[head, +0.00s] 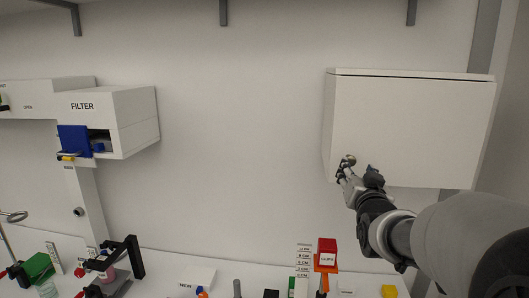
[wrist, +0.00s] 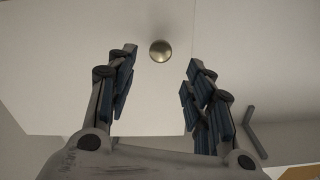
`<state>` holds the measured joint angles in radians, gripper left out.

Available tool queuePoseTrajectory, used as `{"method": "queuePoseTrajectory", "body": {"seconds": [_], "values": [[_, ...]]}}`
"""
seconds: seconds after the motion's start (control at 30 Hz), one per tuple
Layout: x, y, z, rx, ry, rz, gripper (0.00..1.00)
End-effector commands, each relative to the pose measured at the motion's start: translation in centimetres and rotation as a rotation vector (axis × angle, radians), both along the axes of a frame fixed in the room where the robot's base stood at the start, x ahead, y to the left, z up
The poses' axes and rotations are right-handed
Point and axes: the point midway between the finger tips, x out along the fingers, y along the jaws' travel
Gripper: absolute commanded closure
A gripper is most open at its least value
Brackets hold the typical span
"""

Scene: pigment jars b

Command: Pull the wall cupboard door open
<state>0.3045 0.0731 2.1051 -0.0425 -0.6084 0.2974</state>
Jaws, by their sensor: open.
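The wall cupboard (head: 420,120) is a white box on the wall at the right of the head view, and its door appears shut. A round brass-coloured knob (head: 349,159) sits near the lower left of the door. In the wrist view the knob (wrist: 160,50) shows beyond the fingertips, roughly centred between them. My gripper (head: 345,172) is at the lower left of the door, close to the knob. In the wrist view its two blue-padded fingers (wrist: 160,75) are spread apart with nothing between them. I cannot tell whether they touch the door.
A white box marked FILTER (head: 118,112) with a blue flap is on the wall at left. The wall between the boxes is clear.

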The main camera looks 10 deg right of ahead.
Motion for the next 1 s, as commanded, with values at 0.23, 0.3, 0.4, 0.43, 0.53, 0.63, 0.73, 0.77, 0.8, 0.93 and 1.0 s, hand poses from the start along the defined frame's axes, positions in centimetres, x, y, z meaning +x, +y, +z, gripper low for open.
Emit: {"method": "queuePoseTrajectory", "body": {"seconds": [0.23,0.3,0.4,0.43,0.53,0.63,0.73,0.77,0.8,0.93,1.0], "values": [[5.1,-1.5,0.1,0.001,0.003,0.001,0.53],[6.3,-1.8,0.1,0.001,0.002,0.001,0.53],[7.5,-2.1,0.1,0.000,0.001,0.000,0.53],[7.8,-2.2,0.1,0.000,0.001,0.000,0.53],[8.4,-2.4,0.1,0.000,0.001,0.000,0.53],[8.7,-2.5,0.0,0.000,0.000,0.000,0.53],[8.7,-2.5,0.0,0.000,0.000,0.000,0.53],[8.7,-2.5,0.0,0.000,0.000,0.000,0.53],[8.7,-2.5,0.0,0.000,0.000,0.000,0.53],[8.7,-2.5,0.0,0.000,0.001,0.000,0.57],[8.7,-2.5,0.0,0.000,0.001,0.000,0.61]]}}
